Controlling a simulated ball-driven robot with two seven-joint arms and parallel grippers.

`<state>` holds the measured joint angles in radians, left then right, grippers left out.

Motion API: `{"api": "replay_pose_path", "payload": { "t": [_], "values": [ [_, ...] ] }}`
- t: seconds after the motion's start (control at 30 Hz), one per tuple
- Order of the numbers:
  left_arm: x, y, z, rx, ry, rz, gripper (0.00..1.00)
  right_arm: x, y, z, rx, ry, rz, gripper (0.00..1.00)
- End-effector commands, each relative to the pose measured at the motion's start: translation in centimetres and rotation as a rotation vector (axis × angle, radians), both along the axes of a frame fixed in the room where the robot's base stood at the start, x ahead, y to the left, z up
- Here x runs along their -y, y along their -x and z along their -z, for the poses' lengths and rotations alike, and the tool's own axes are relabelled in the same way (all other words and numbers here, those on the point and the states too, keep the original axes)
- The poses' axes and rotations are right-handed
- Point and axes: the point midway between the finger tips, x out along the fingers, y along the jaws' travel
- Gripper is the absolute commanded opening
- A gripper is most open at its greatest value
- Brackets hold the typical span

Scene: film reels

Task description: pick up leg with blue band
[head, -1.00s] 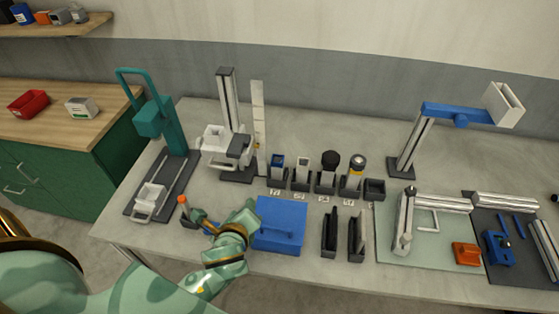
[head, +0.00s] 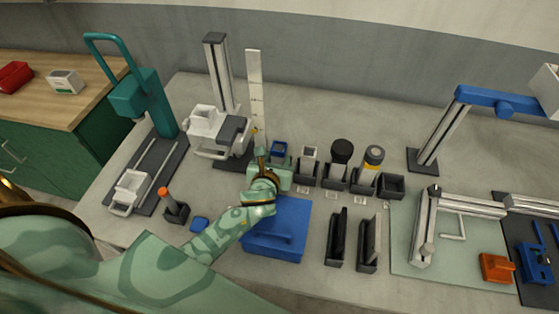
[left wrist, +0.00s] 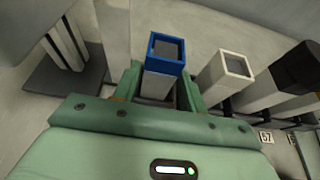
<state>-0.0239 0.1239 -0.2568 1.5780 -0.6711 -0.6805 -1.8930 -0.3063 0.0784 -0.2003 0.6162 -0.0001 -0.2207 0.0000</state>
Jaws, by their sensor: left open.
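The leg with the blue band (head: 278,151) stands upright in a dark holder at the left end of a row of holders. In the left wrist view its square blue top (left wrist: 166,53) sits between the two green fingers. My left gripper (head: 266,160) is open, just in front of and around the leg in the head view, and hides its lower part. In the left wrist view my left gripper (left wrist: 158,88) has a finger on each side of the leg; whether they touch it I cannot tell. My right gripper is not in view.
A white-topped leg (head: 308,155) stands close to the right, followed by a black-topped part (head: 341,151) and a yellow-banded part (head: 373,158). A grey stand (head: 217,80) and upright ruler (head: 256,90) are behind left. A blue box (head: 293,225) lies in front.

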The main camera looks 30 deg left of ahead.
Motion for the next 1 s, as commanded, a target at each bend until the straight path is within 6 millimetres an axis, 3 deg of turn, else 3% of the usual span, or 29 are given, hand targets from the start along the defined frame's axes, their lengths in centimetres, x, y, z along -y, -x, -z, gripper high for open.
{"api": "replay_pose_path", "payload": {
  "t": [0.13,0.4,0.67,0.8,1.0],
  "values": [
    [-0.3,-1.1,0.6,0.000,0.001,-0.001,0.42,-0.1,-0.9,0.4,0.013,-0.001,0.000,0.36],
    [-1.2,-4.8,2.3,-0.001,0.002,-0.001,0.42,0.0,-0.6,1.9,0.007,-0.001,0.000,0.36],
    [-1.3,-5.2,2.2,0.000,0.002,-0.001,0.42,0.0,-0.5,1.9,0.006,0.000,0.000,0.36],
    [-1.3,-5.2,2.2,0.000,0.002,-0.001,0.08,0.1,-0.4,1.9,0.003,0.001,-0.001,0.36],
    [-1.3,-5.2,2.2,0.000,0.002,-0.001,0.08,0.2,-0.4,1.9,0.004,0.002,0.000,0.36]
  ]
}}
